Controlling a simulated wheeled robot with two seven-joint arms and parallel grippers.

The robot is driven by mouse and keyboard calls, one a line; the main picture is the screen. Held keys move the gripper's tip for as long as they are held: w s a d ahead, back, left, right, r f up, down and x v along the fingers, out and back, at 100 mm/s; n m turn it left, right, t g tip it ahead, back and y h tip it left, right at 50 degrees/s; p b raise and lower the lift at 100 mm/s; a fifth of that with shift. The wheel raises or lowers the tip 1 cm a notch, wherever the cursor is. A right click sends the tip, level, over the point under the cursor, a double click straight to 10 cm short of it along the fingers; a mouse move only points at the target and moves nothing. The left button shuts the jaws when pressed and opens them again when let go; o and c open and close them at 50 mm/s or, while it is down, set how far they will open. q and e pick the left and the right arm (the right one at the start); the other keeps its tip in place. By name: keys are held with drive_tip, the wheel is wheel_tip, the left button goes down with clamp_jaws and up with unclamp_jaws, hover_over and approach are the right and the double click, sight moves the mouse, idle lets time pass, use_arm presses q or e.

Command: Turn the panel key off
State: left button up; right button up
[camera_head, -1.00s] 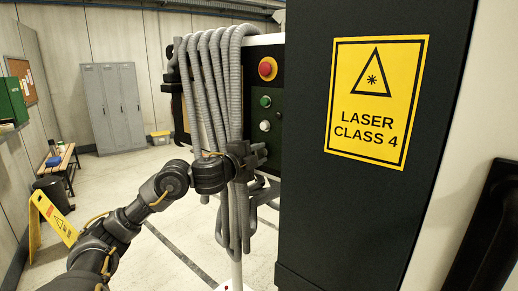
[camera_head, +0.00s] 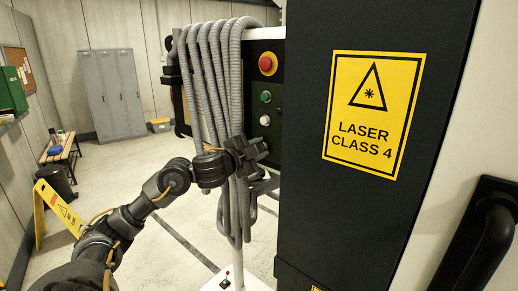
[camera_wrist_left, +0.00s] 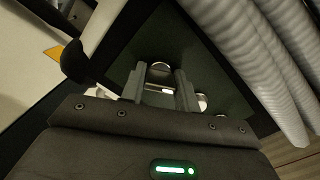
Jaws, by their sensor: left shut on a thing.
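The dark control panel (camera_head: 268,82) faces left of the big cabinet, with a red button (camera_head: 267,64), a green button (camera_head: 265,97) and a white button (camera_head: 265,120) in a column. My left gripper (camera_head: 257,149) is at the panel just below the white button. In the left wrist view its two fingers (camera_wrist_left: 160,92) stand at the panel face, close around a small pale metal piece, which looks like the panel key (camera_wrist_left: 158,90). The key is hidden behind the gripper in the head view. Round silvery parts show beyond and beside the fingers. My right gripper is not in view.
Grey corrugated hoses (camera_head: 212,85) hang just left of the panel, close to my left wrist. A black cabinet with a yellow laser sign (camera_head: 373,115) stands close on the right. A yellow floor sign (camera_head: 56,208) and a bench (camera_head: 60,150) are at the left.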

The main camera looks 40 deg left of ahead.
use_arm(q)
drive_tip(key=o, duration=1)
drive_tip(key=shift+s+d+r+b, duration=0.1)
drive_tip(key=shift+s+b, duration=0.8)
drive_tip(key=shift+s, duration=1.8)
drive_tip(key=shift+s+d+r+b, duration=0.1)
drive_tip(key=shift+s+b, duration=0.75)
drive_tip(key=shift+s, duration=1.85)
